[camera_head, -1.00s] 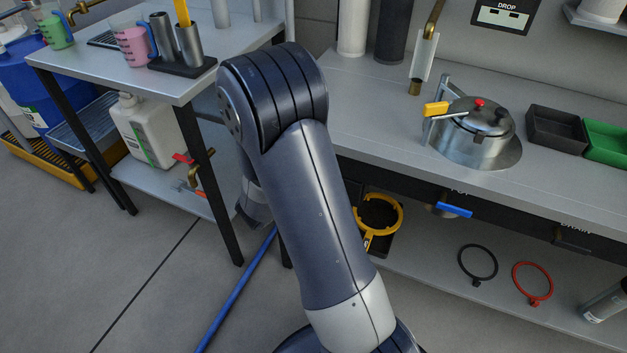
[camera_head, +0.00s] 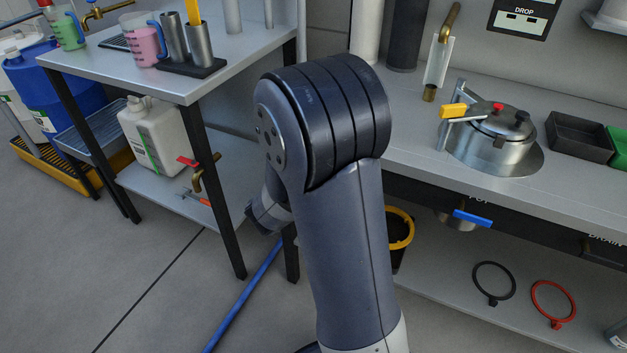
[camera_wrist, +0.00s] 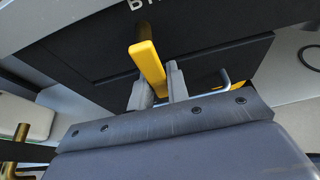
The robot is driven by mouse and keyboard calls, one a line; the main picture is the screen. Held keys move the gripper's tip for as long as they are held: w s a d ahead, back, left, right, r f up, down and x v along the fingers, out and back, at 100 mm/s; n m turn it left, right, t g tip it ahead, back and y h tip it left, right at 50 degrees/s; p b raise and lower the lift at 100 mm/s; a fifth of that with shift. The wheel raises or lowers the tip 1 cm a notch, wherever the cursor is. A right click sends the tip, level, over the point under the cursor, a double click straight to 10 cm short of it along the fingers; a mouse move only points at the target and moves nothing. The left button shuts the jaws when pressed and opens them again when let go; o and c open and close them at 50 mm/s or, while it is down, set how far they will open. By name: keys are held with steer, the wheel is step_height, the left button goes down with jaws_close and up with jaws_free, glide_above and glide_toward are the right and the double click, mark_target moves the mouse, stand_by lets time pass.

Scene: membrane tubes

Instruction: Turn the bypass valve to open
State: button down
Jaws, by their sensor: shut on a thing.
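The bypass valve's yellow lever handle (camera_wrist: 150,65) shows in the wrist view, under a dark panel edge with a label beginning "BY". The rest of the label is cut off. My gripper (camera_wrist: 158,88) is shut on the handle, with one grey finger on each side of it. The handle points down and slightly right in that view. In the head view my arm hides the gripper and the bypass valve.
In the head view, a blue valve handle (camera_head: 472,218) sits under the right bench's front edge. A steel pot (camera_head: 492,145) stands on that bench. A black ring (camera_head: 494,283) and a red ring (camera_head: 553,303) lie on the shelf below. A blue hose (camera_head: 243,297) crosses the floor.

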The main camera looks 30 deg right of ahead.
steer(key=c, duration=1.6)
jaws_free()
steer(key=shift+c, duration=0.2)
steer(key=p+v, duration=0.3)
steer(key=v, duration=0.7)
steer(key=shift+s+a+r, duration=0.2)
steer(key=shift+s+a, duration=0.05)
steer(key=shift+a, duration=0.05)
steer(key=shift+d, duration=0.1)
steer(key=b+x, duration=0.3)
steer(key=x, duration=0.7)
steer(key=shift+w+d+f, duration=0.25)
steer(key=shift+a, duration=0.1)
